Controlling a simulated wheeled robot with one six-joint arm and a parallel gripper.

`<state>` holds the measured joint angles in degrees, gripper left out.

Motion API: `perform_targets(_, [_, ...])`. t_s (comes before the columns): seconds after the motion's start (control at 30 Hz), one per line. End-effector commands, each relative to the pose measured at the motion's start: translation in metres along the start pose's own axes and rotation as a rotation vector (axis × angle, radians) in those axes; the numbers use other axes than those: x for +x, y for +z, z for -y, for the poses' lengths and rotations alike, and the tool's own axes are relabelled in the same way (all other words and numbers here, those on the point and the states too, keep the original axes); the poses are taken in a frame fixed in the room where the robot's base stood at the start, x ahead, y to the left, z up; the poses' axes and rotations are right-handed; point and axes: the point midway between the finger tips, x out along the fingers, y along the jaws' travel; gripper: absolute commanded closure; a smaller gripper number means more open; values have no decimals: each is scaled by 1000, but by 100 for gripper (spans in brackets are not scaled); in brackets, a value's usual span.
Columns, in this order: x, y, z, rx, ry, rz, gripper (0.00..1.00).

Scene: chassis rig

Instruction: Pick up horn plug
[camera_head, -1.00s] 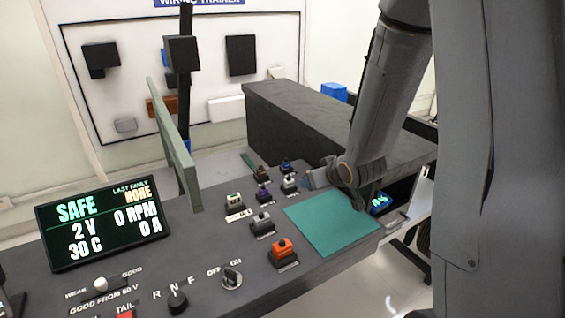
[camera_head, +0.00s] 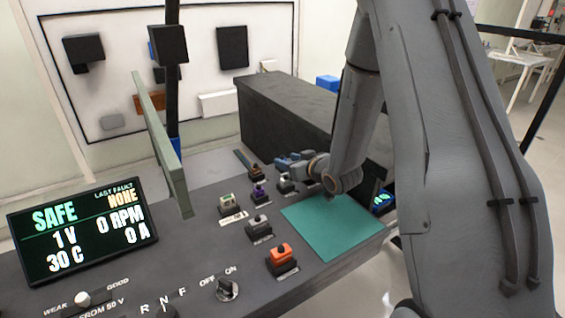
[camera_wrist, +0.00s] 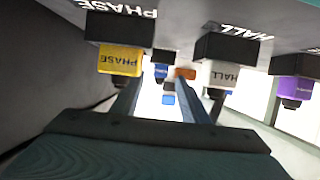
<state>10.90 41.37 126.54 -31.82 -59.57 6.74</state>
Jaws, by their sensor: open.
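I cannot tell which plug is the horn plug; no label I can read says so. Several coloured plugs stand in black sockets on the grey deck, among them an orange plug (camera_head: 279,252), a grey plug (camera_head: 259,223), a pale green plug (camera_head: 227,200) and a purple plug (camera_head: 259,188). My gripper (camera_head: 285,161) is low over the back of the plug rows. In the wrist view its open fingers (camera_wrist: 163,88) have a yellow plug (camera_wrist: 121,60) marked PHASE on the left and a white plug (camera_wrist: 218,74) marked HALL on the right. A small blue plug (camera_wrist: 161,70) shows between them, farther off.
A teal mat (camera_head: 333,227) lies bare in front of my gripper. A dark box (camera_head: 285,115) stands behind it. An upright green panel (camera_head: 164,145) and a display reading SAFE (camera_head: 75,230) are at the left.

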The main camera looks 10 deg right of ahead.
Motion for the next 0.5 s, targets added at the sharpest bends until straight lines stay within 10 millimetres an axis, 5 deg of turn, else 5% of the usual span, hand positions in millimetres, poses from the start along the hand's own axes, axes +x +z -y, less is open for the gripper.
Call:
perform_targets(0.17, [19, 0, 0, 0, -1, 2, 59])
perform_targets(0.43, [21, 0, 0, 0, 0, 1, 59])
perform_targets(0.5, [21, 0, 0, 0, 0, 1, 71])
